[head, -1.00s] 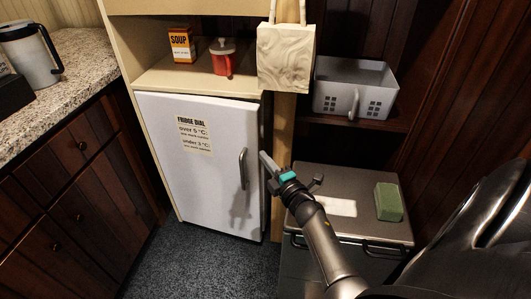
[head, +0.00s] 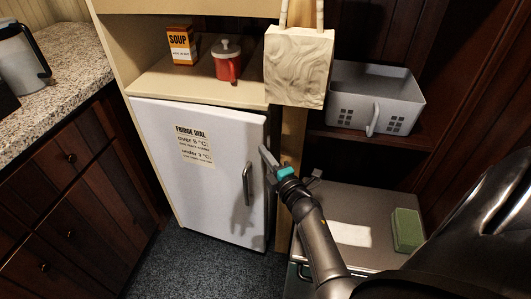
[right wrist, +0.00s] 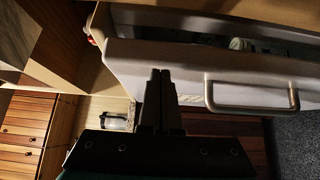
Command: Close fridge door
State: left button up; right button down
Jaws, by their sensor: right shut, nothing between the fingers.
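The white fridge door (head: 205,190) stands slightly ajar under the cream shelf in the head view. Its grey bar handle (head: 247,184) is near its right edge. In the right wrist view the door (right wrist: 215,65) shows its handle (right wrist: 252,108) and a dark gap behind its edge, with part of the inside visible. My right gripper (head: 266,156) is shut and empty, at the door's right edge, right of and above the handle. In the wrist view its fingers (right wrist: 160,85) overlap the door; I cannot tell whether they touch it. My left gripper is not in view.
A soup box (head: 181,45) and a red lidded cup (head: 228,62) stand on the shelf above. A pale block-shaped bag (head: 298,68) hangs beside them. A grey basket (head: 375,98) and a chest with a green block (head: 407,230) are at right. Floor before the door is clear.

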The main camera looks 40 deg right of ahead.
aim_at(266, 141)
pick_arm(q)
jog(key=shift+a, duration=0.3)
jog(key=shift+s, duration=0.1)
pick_arm(e)
jog(key=w+d, duration=0.1)
jog(key=w+d+b, duration=0.1)
jog(key=d, duration=0.1)
jog(key=shift+w+d+f, duration=0.1)
jog(key=shift+w+d, duration=0.05)
jog(key=shift+w, duration=0.15)
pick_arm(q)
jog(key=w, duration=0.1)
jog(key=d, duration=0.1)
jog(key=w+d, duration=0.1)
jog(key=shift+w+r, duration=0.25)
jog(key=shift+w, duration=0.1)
